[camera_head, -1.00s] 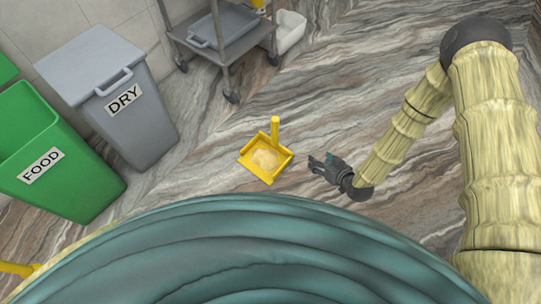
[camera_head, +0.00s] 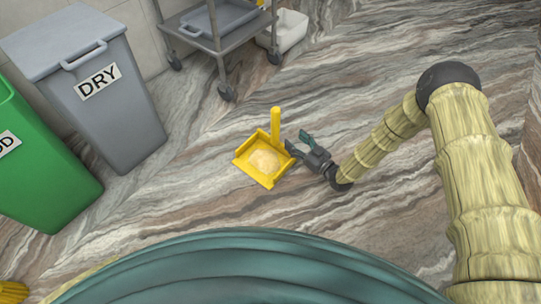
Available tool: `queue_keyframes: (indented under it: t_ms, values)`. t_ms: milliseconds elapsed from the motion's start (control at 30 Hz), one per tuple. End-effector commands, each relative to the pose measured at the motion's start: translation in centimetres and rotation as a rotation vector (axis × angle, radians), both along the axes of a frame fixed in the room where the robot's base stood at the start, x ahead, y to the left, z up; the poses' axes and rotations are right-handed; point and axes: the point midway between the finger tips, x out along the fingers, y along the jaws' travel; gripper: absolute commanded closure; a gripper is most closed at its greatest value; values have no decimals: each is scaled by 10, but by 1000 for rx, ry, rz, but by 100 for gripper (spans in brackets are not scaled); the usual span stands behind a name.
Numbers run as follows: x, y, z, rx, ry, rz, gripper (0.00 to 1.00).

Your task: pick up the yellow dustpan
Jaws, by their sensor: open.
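The yellow dustpan (camera_head: 244,170) lies on the marbled floor in the middle of the head view. Its handle (camera_head: 275,125) sticks up from its back edge. A pale beige heap (camera_head: 266,160) lies in the pan. My gripper (camera_head: 298,146) is open, just right of the pan and below the handle in the picture. Its dark fingers point left toward the handle's base. Nothing is between them that I can see. I cannot tell whether a finger touches the pan's edge.
A grey bin labelled DRY (camera_head: 120,120) and a green bin (camera_head: 40,180) stand at left. A metal trolley (camera_head: 222,50) on castors and a white tub (camera_head: 288,32) stand behind. A yellow object (camera_head: 14,291) shows at the lower left corner. Floor around the dustpan is clear.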

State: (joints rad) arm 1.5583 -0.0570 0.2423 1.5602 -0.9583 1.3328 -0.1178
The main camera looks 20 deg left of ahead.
Motion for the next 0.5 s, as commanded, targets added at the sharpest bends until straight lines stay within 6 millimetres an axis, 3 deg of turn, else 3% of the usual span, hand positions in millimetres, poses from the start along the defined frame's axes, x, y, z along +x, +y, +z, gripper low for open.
queue_keyframes:
  t_ms: [33,333,500]
  values:
    - [2,3,-8,8,-14,7,41]
    - [10,16,-9,22,-42,23,41]
    - [20,35,-10,23,-42,24,41]
